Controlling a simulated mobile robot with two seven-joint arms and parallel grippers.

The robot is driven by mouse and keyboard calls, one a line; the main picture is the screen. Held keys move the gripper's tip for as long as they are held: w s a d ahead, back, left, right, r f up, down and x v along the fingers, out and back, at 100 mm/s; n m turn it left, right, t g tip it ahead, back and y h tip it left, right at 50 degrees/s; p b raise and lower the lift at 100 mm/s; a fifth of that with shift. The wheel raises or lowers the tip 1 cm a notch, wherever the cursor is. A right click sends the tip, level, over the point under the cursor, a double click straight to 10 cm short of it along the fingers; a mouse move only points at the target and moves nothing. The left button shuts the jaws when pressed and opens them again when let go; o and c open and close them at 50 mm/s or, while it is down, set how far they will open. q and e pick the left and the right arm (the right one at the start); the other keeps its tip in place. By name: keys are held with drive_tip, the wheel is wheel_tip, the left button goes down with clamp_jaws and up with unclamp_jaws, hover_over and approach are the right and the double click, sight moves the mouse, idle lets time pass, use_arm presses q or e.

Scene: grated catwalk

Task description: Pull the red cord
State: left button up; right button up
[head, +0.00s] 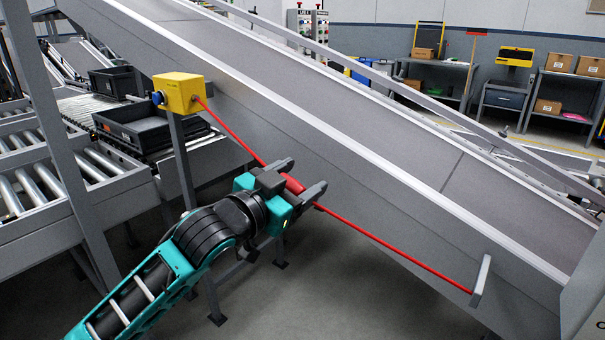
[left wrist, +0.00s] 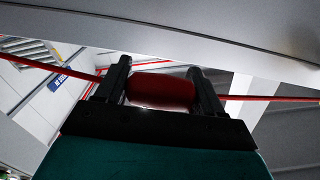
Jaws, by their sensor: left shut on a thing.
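The red cord (head: 400,252) runs from a yellow switch box (head: 180,93) down to a grey bracket (head: 481,281) on the conveyor's side. My left gripper (head: 298,183) is shut on a thicker red grip (head: 293,185) on the cord, between the box and the bracket. The cord bends slightly at the gripper. In the left wrist view, the red grip (left wrist: 162,90) sits between the two dark fingers, with cord leaving on both sides. My right gripper is not in view.
A sloping grey conveyor (head: 400,210) rises to the left close behind the cord. Roller conveyors (head: 50,170) with black trays (head: 140,128) stand at the left. A slanted grey post (head: 62,150) stands left of my arm. Shelves with boxes stand far back right. The floor below the cord is clear.

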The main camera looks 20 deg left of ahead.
use_arm(q)
drive_tip(key=o, duration=1.1)
drive_tip(key=shift+s, duration=0.1)
drive_tip(key=v, duration=1.3)
